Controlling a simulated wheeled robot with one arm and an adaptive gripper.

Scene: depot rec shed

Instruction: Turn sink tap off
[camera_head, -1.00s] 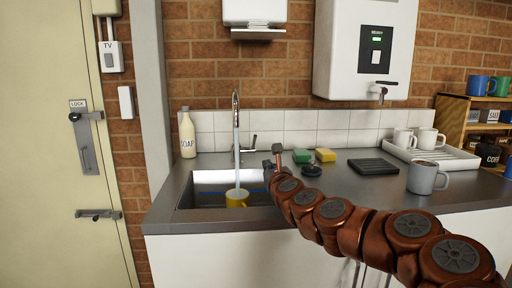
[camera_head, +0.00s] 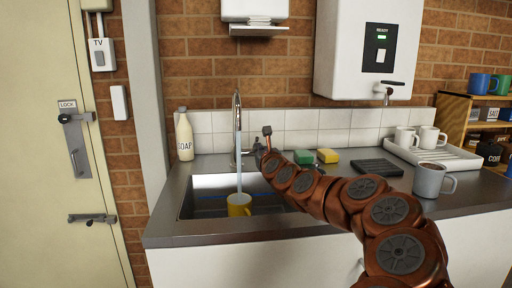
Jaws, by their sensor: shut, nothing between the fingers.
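The sink tap (camera_head: 237,112) stands behind the sink, and a stream of water (camera_head: 239,160) runs from its spout. The water falls into a yellow mug (camera_head: 239,205) standing in the sink basin (camera_head: 205,192). The tap's lever (camera_head: 250,150) is at the right of the tap's base, and my gripper partly covers it. My gripper (camera_head: 261,146) is shut and empty, at the lever's right end. I cannot tell whether it touches the lever.
A soap bottle (camera_head: 185,137) stands left of the tap. Green (camera_head: 303,157) and yellow (camera_head: 328,156) sponges and a black rack (camera_head: 376,167) lie to the right. A grey mug (camera_head: 429,180) stands near the counter's right front. A wall water heater (camera_head: 350,50) hangs above.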

